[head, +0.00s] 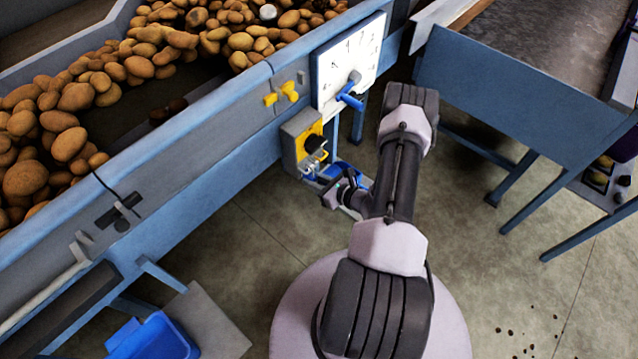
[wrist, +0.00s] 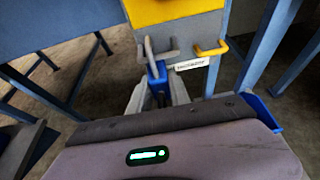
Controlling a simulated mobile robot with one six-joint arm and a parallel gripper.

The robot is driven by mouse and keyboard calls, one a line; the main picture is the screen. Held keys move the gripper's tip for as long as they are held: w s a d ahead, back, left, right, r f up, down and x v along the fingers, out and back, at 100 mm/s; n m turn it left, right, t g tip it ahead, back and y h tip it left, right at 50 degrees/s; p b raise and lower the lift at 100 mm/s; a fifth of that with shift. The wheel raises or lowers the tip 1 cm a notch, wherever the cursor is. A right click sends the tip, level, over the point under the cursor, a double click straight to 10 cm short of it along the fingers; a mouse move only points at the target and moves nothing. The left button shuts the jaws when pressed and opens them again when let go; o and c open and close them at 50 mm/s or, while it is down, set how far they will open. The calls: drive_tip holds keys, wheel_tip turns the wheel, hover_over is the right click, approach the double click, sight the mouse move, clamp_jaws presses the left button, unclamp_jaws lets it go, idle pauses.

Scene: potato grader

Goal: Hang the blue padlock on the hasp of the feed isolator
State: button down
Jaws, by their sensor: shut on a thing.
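The feed isolator (head: 289,151) is a grey box with a yellow plate and a black knob on the side of the blue machine frame. Its lower part fills the top middle of the wrist view (wrist: 196,25). The blue padlock (wrist: 157,82) is upright between the fingers of my gripper (wrist: 158,95), which is shut on it. Its grey shackle (wrist: 149,48) stands up at the grey hasp (wrist: 169,52) below the yellow plate. I cannot tell whether the shackle passes through the hasp. In the head view, the padlock is hard to make out beside my gripper.
A yellow hook (wrist: 212,49) sticks out right of the hasp, above a white label (wrist: 188,63). A white dial (head: 345,62) with a blue handle is above the isolator. Blue frame legs stand nearby. A blue bin (head: 153,339) is at lower left.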

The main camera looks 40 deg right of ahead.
drive_tip(key=shift+f, duration=0.45)
drive_tip(key=c, duration=1.1)
unclamp_jaws()
